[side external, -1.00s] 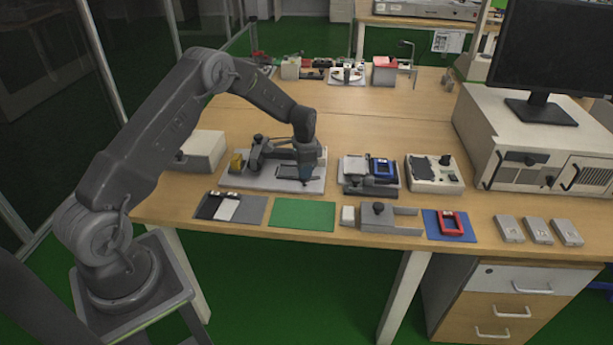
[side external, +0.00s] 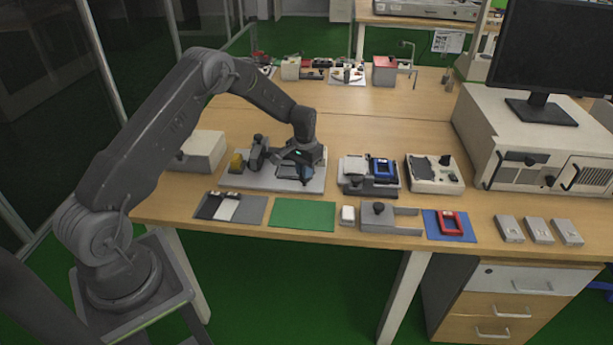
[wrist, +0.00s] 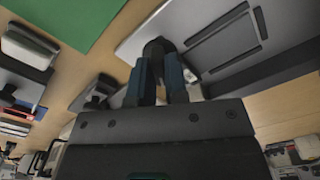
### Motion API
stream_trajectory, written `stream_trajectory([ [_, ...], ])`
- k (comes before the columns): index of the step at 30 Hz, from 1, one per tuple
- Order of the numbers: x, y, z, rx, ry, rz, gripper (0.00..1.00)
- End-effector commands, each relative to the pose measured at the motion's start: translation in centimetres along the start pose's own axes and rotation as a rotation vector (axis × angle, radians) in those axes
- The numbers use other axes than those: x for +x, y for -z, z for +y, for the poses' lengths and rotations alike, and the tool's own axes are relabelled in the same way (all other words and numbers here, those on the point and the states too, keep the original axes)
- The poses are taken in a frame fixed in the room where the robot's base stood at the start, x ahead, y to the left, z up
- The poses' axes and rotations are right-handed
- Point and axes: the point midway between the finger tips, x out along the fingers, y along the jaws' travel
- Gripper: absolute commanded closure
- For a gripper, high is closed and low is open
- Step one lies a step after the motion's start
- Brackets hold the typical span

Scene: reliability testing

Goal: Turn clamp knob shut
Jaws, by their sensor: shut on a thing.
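The clamp fixture is a pale base plate (side external: 232,183) in the side view, with a dark upright block (side external: 258,152) toward its left. My gripper (side external: 305,175) is low over the plate's right part. In the wrist view, the two blue-grey fingers (wrist: 163,72) are closed around a dark round clamp knob (wrist: 157,47). The knob stands at the edge of a pale plate with dark grooved bars (wrist: 225,40). The fingers and wrist hide most of the knob in the side view.
A green mat (side external: 303,215) lies in front. A grey fixture with a blue-framed device (side external: 382,168) stands close on the right, and a white box (side external: 203,150) on the left.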

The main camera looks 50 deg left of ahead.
Motion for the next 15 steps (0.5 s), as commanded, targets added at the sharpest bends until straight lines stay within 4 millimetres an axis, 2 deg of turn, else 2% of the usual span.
stream_trajectory([
  [15, 0.22, -0.02, -0.1, -0.368, 0.001, 0.001, 1.0],
])
